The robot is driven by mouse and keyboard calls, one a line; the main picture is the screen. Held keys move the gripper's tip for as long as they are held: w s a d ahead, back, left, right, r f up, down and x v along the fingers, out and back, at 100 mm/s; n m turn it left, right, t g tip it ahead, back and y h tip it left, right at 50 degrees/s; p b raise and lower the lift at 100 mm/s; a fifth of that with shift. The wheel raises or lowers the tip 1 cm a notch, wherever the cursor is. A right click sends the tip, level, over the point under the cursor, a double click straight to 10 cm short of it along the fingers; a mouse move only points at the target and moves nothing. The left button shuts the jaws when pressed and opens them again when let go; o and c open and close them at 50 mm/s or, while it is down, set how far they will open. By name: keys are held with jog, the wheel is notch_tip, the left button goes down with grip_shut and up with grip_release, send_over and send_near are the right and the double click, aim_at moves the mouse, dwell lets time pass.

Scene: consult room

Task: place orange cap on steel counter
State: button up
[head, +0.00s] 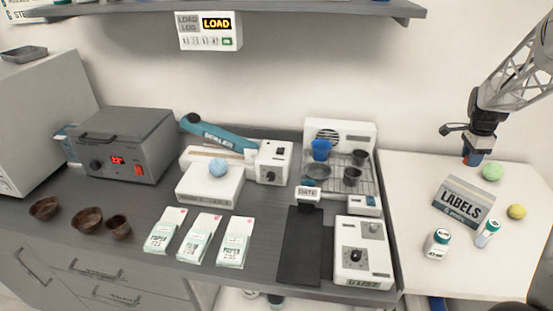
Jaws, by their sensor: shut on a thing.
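My gripper (473,158) hangs at the right, above the back of the white table. A small bit of orange, the orange cap (467,161), shows at its fingertips; the fingers hide most of it. The gripper is shut on the cap. Whether the cap touches the table below, I cannot tell. The grey counter (150,205), which looks like the steel counter, runs across the left and middle, apart from the gripper.
The white table (410,185) holds a LABELS box (463,203), a green ball (492,172), a yellow ball (516,211) and two vials. The grey counter carries brown bowls (87,219), paper packs (200,238), a dark mat (302,245) and several devices. Bare counter shows at front left.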

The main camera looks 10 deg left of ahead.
jog(key=shift+w+a, duration=0.1)
